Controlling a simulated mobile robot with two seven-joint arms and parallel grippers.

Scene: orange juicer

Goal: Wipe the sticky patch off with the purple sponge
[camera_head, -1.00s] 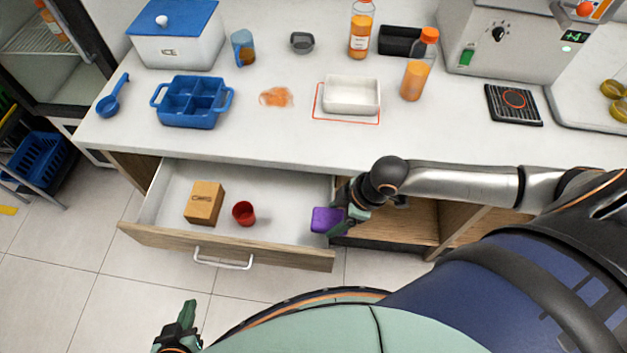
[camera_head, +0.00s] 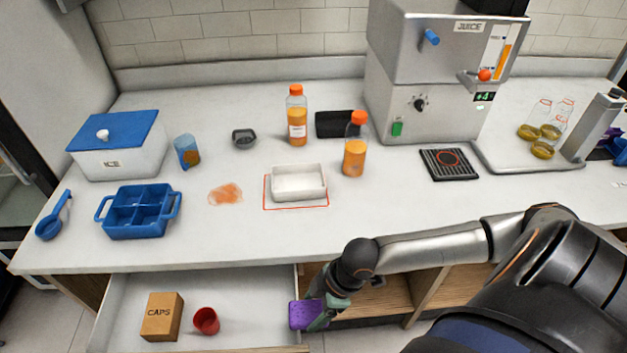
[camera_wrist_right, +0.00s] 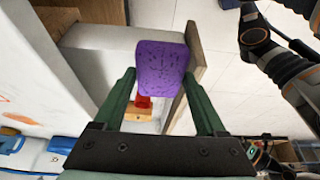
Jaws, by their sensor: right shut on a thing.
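The purple sponge (camera_head: 305,315) is held by my right gripper (camera_head: 322,312) at the right end of the open drawer, below the counter's front edge. In the right wrist view the sponge (camera_wrist_right: 160,67) sits between the two green fingers of the right gripper (camera_wrist_right: 158,85), which are shut on it. The orange sticky patch (camera_head: 226,194) lies flat on the white counter, between the blue divided tray and the white dish. The gripper and sponge are apart from the patch, lower and to its right. My left gripper is out of the head view.
The open drawer (camera_head: 250,300) holds a cardboard box (camera_head: 162,317) and a red cup (camera_head: 206,321). On the counter near the patch are a blue tray (camera_head: 137,212), a blue cup (camera_head: 187,151), a white dish (camera_head: 299,182) and a juice bottle (camera_head: 355,145). Counter in front of the patch is clear.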

